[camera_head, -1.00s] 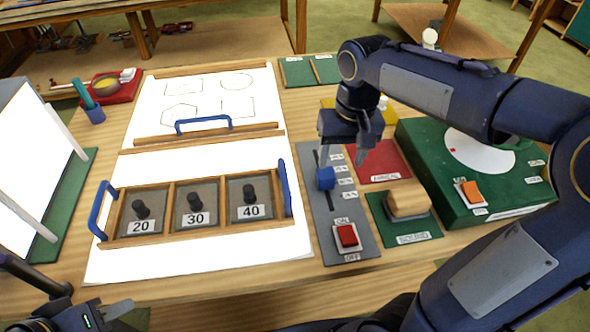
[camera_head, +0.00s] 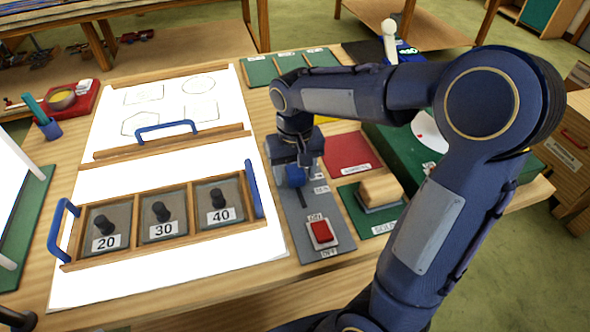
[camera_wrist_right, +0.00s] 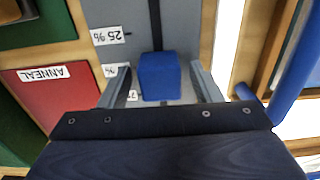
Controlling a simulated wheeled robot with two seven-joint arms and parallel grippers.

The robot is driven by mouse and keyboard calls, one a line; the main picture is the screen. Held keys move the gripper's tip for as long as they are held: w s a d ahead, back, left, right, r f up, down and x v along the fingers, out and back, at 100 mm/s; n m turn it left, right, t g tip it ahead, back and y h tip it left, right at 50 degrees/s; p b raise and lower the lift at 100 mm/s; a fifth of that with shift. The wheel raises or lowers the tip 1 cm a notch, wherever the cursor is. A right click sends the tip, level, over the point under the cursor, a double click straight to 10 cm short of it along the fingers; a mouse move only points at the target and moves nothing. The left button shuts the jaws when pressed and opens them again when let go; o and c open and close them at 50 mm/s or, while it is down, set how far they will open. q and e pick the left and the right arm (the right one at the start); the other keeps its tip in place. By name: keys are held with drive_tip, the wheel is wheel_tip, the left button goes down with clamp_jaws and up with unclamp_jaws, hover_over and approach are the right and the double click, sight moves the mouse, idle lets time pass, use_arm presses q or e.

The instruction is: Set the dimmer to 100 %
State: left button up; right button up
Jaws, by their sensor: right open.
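The dimmer is a grey panel (camera_head: 292,212) with a dark slot, a blue slider knob (camera_head: 296,175) and percent labels along one side. In the right wrist view the blue knob (camera_wrist_right: 158,78) stands between the two fingers of my right gripper (camera_wrist_right: 160,88), which is open around it; a gap shows on both sides. The 25 % label (camera_wrist_right: 108,36) is clear of the knob. The labels beside the knob are partly hidden by a finger. In the head view my right gripper (camera_head: 295,160) hides the panel's far part. My left gripper is out of view.
A red switch (camera_head: 321,232) sits at the panel's near end. To its right are a red mat (camera_head: 348,152) and a tan block (camera_head: 381,189) on a green mat. A wooden tray (camera_head: 163,229) with several black knobs lies left on white paper.

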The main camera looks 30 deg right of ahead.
clamp_jaws()
drive_tip(key=w+p, duration=0.1)
drive_tip(key=w, duration=0.1)
drive_tip(key=w+d+p, duration=0.1)
drive_tip(key=w, duration=0.2)
drive_tip(key=w+d+p, duration=0.1)
drive_tip(key=w, duration=0.1)
drive_tip(key=shift+w+r, duration=0.1)
drive_tip(key=shift+w, duration=0.5)
unclamp_jaws()
drive_tip(key=shift+w, duration=0.1)
